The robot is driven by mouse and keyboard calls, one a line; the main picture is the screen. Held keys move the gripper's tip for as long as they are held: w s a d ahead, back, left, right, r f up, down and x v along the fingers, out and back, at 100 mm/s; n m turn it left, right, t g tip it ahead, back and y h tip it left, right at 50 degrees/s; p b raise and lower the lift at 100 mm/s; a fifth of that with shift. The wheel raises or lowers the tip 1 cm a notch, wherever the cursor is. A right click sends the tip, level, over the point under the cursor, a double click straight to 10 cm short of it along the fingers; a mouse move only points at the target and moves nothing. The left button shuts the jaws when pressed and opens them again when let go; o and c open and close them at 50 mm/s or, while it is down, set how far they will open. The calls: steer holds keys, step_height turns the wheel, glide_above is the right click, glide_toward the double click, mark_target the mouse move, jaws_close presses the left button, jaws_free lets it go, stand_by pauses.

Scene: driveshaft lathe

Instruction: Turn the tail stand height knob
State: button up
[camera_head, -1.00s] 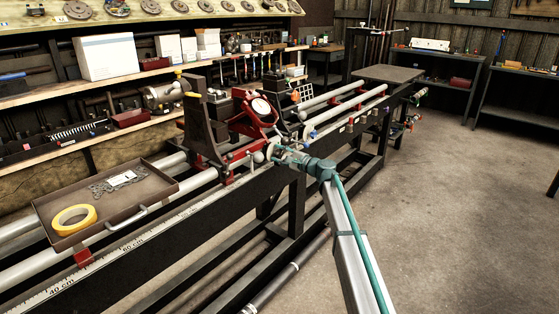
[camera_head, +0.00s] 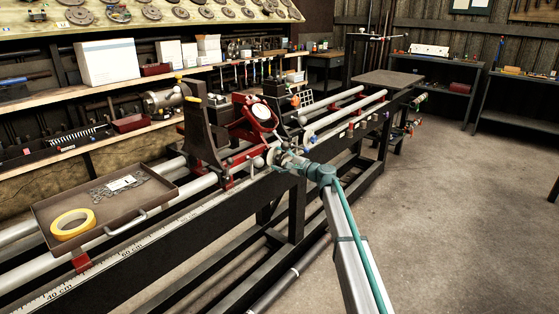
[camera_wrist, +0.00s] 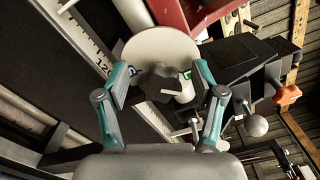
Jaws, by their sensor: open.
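A dark lobed knob (camera_wrist: 160,78) sits in front of a pale round disc (camera_wrist: 155,45) in the wrist view. My gripper (camera_wrist: 160,82) is open, one teal finger on each side of this knob, with visible gaps. I cannot tell for sure that it is the tail stand height knob. An orange star knob (camera_wrist: 288,95) is to the right, outside the fingers. In the head view my gripper (camera_head: 276,158) is at the front of the lathe bed, just right of the red and dark stand (camera_head: 205,135).
A silver ball-ended lever (camera_wrist: 256,125) is right of my gripper. A ruler (camera_wrist: 85,40) runs along the bed at left. A metal tray (camera_head: 160,186) with yellow tape lies on the rails. The floor (camera_head: 450,220) at right is clear.

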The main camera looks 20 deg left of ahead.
steer(key=v, duration=1.2)
stand_by(0.3)
